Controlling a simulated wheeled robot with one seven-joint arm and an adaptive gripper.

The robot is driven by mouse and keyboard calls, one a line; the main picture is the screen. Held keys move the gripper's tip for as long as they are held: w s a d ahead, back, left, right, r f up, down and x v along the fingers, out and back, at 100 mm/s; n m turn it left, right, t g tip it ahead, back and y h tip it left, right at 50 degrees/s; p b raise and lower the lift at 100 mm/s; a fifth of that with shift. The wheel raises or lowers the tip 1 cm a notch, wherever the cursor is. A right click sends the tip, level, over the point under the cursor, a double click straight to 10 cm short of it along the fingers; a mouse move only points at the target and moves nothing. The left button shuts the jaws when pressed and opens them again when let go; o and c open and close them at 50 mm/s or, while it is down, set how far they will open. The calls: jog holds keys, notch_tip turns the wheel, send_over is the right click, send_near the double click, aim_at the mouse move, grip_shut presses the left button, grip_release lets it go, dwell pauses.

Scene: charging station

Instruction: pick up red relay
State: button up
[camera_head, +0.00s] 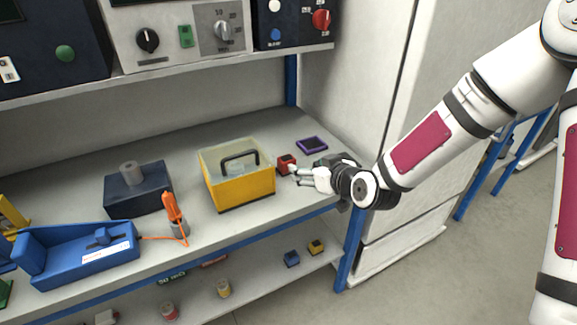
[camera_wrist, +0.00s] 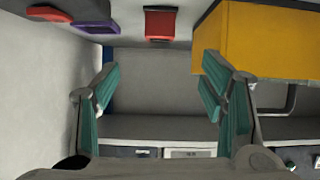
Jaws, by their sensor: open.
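The red relay (camera_head: 286,160) is a small red block on the upper worktop, just right of the yellow box. In the wrist view the red relay (camera_wrist: 160,24) is at the top centre, beyond the fingers and not between them. My gripper (camera_head: 298,176) is just right of and in front of the relay in the head view. The wrist view shows my gripper (camera_wrist: 160,92) with its two green-padded fingers wide apart and nothing between them. Whether a fingertip touches the relay is unclear.
The yellow box (camera_head: 245,190) with a black handle stands close to the relay. A purple item (camera_head: 312,144) lies behind my gripper. A red item (camera_wrist: 48,12) shows at the wrist view's top left. A blue tray (camera_head: 85,258) and orange tool (camera_head: 173,208) are farther left.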

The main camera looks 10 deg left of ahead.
aim_at(289, 160)
jog(key=shift+w+a+f+t, duration=0.3)
jog(key=shift+w+a+f, duration=0.2)
jog(key=shift+f, duration=0.2)
jog(key=b+x, duration=0.1)
jog(key=x, duration=0.7)
jog(key=shift+w+a, duration=0.2)
jog(key=shift+w, duration=0.1)
jog(key=x, duration=0.5)
jog(key=shift+d+f+b, duration=0.1)
jog(key=shift+f+b, duration=0.1)
jog(key=shift+b, duration=0.15)
jog(key=c, duration=1.3)
